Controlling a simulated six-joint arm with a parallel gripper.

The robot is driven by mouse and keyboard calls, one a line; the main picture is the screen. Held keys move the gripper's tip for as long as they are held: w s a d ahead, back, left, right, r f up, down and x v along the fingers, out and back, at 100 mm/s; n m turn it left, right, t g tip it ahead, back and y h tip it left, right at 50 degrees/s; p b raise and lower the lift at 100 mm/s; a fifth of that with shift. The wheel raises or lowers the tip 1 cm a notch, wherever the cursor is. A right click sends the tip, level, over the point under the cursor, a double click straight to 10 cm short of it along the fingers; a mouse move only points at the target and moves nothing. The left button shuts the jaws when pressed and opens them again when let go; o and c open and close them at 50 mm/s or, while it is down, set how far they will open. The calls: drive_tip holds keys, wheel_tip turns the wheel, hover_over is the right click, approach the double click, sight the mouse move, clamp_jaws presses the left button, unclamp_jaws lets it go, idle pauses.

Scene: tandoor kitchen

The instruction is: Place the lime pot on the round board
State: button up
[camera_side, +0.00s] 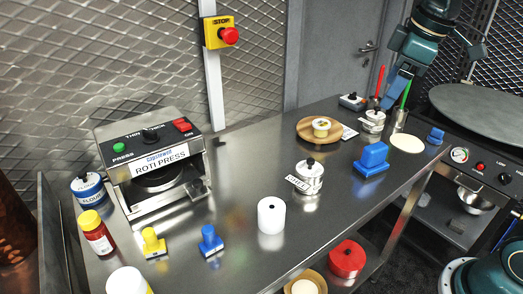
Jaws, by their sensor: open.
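The round board (305,135) is a brown wooden disc on the steel table, toward the back.
A steel canister with a black knob (309,177) and a white tag stands in front of the board. Another canister (373,122), a blue block-like tool (372,159) and a flatbread (407,143) lie to the right. The roti press (150,150) fills the left.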

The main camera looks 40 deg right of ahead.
drive_tip(key=s+a+f+m+t, duration=0.1)
drive_tip(key=s+f+m, duration=0.2)
drive_tip(key=s, duration=0.4)
drive_tip(key=s+a+f+m+t, duration=0.1)
drive_tip(key=s+f+m, duration=0.1)
drive_tip(key=s, duration=0.5)
drive_tip(key=shift+a+f+m, duration=0.3)
drive_tip(key=shift+f+m, duration=0.1)
drive_tip(key=shift+f, duration=0.35)
